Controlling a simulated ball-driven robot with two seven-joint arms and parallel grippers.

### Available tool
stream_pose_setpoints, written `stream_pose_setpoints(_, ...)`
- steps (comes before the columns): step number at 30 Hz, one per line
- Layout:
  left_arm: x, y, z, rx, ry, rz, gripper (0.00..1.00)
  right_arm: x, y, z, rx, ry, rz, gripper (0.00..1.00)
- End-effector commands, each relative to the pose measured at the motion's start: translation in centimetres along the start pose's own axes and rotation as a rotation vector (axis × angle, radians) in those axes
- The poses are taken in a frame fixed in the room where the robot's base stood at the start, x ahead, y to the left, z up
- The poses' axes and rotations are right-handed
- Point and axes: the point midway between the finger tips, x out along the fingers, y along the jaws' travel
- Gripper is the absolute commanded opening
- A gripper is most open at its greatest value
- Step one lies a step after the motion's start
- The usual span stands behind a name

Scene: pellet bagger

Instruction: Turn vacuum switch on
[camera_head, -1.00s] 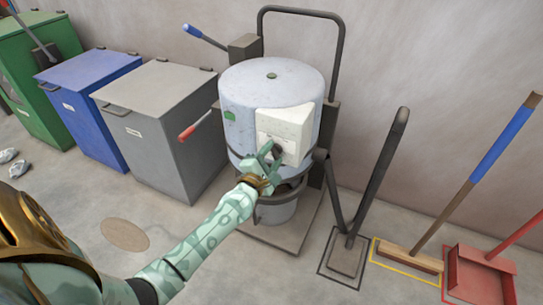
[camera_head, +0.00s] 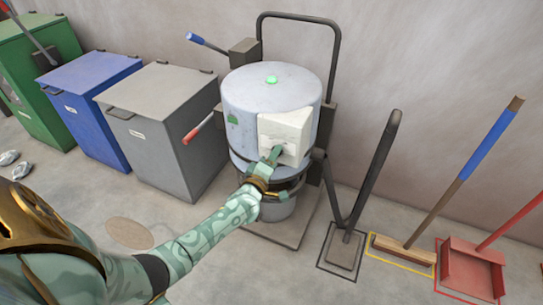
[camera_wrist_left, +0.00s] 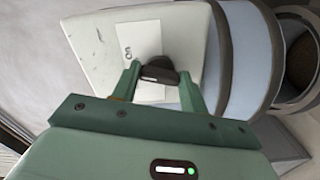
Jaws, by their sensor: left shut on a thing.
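The vacuum is a grey-blue drum (camera_head: 262,92) standing upright on a base plate, with a white switch box (camera_head: 290,130) on its side. A green lamp (camera_head: 271,79) on the drum's top looks bright. My left gripper (camera_head: 276,154) is at the front of the switch box and covers the knob in the head view. In the left wrist view, the dark switch knob (camera_wrist_left: 158,74) sits on the box's pale panel, between the two fingers of my left gripper (camera_wrist_left: 160,86), which is shut on it. My right gripper is not in view.
Grey (camera_head: 165,90), blue (camera_head: 92,78) and green (camera_head: 40,40) bins stand left of the vacuum. A red-handled lever (camera_head: 195,130) juts out near the drum's left side. A floor tool (camera_head: 345,250), a broom (camera_head: 400,250) and a red dustpan (camera_head: 470,268) stand at right.

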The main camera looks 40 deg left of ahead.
Motion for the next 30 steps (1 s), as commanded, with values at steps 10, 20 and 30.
stream_pose_setpoints(10, -0.1, -0.1, 0.1, 0.183, -0.002, -0.002, 0.21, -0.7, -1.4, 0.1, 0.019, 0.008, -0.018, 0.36)
stream_pose_setpoints(20, -0.1, -0.2, 0.1, 0.237, -0.003, -0.003, 0.21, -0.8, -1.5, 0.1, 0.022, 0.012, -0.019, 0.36)
stream_pose_setpoints(30, -0.1, -0.3, 0.1, 0.239, -0.003, -0.004, 0.46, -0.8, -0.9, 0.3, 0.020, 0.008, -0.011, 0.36)
